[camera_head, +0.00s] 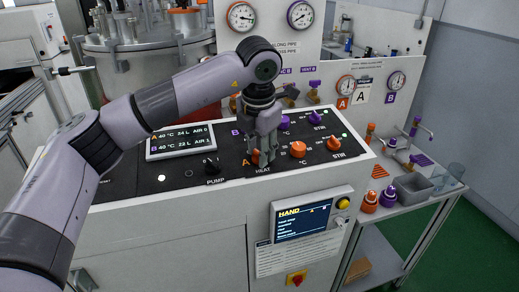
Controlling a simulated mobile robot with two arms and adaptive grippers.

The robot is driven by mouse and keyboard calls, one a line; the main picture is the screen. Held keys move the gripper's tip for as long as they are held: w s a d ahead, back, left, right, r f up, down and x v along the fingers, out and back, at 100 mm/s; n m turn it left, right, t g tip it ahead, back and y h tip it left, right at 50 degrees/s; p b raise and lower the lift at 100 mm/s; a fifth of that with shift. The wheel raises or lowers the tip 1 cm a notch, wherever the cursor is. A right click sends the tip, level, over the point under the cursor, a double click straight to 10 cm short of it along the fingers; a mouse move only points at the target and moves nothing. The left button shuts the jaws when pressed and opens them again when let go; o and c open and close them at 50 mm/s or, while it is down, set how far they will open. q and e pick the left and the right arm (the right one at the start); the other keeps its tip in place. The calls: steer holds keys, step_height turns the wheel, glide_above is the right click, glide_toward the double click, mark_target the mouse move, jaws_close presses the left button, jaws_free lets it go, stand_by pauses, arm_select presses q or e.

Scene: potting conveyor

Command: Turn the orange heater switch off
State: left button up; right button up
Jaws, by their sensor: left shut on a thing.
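The orange heater switch (256,157) is on the black sloped control panel, in row A above the word HEAT. My left gripper (262,152) points down over it from above and is shut on it. The fingers cover most of the switch, so its pointer angle cannot be made out. My right gripper is not in view.
Orange knobs (298,150) and (333,143) sit right of the heater switch, with purple knobs (316,117) behind. A black pump knob (210,166) and a display (180,141) are to the left. A HAND screen (302,219) is on the front below.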

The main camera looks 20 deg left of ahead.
mark_target(259, 170)
arm_select(q)
steer(key=o, duration=1.2)
steer(key=shift+c, duration=0.2)
steer(key=v, duration=1.2)
